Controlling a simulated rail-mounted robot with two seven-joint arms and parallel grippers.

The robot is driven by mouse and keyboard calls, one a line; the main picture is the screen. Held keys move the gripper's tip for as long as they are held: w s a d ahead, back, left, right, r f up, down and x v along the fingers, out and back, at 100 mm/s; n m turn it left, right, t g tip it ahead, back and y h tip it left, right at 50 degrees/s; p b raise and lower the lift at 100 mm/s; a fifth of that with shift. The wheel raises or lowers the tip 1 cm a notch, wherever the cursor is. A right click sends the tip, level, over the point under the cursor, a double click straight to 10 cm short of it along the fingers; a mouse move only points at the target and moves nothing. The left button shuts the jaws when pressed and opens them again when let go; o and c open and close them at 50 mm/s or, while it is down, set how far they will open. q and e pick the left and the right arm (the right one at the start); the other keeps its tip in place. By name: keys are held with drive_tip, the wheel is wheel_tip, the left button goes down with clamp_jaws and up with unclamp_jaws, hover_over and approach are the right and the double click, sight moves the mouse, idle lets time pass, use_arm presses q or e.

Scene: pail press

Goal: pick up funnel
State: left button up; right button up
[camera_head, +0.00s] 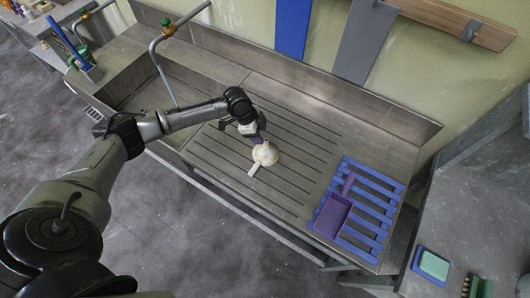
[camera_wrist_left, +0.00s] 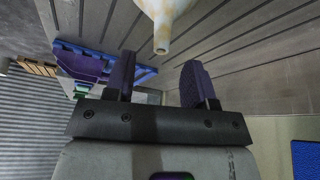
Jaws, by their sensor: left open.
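A cream-white funnel (camera_head: 265,154) with brownish patches rests on the slatted grey drainboard (camera_head: 300,150), with a pale tab at its near-left side. In the left wrist view the funnel (camera_wrist_left: 166,18) is cut off by the top edge, and its narrow spout points toward the space between my fingers. My left gripper (camera_head: 258,137) is just behind the funnel, and its dark purple fingers are partly hidden. In the wrist view the left gripper (camera_wrist_left: 158,78) is open, with nothing between its fingers. My right gripper is in neither view.
A purple scoop (camera_head: 332,214) lies on a blue slatted rack (camera_head: 377,188) at the right end of the counter. A metal tap (camera_head: 157,62) arches over the basin at left. A green sponge (camera_head: 434,264) lies on the right-hand side table. The drainboard around the funnel is clear.

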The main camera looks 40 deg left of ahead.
use_arm(q)
hover_over(262, 153)
drive_tip(key=w, duration=0.2)
drive_tip(key=shift+w+a+f, duration=0.1)
drive_tip(key=shift+f, duration=1.1)
drive_tip(key=shift+w+a+f, duration=0.1)
drive_tip(key=shift+f, duration=1.1)
drive_tip(key=shift+c, duration=0.3)
clamp_jaws()
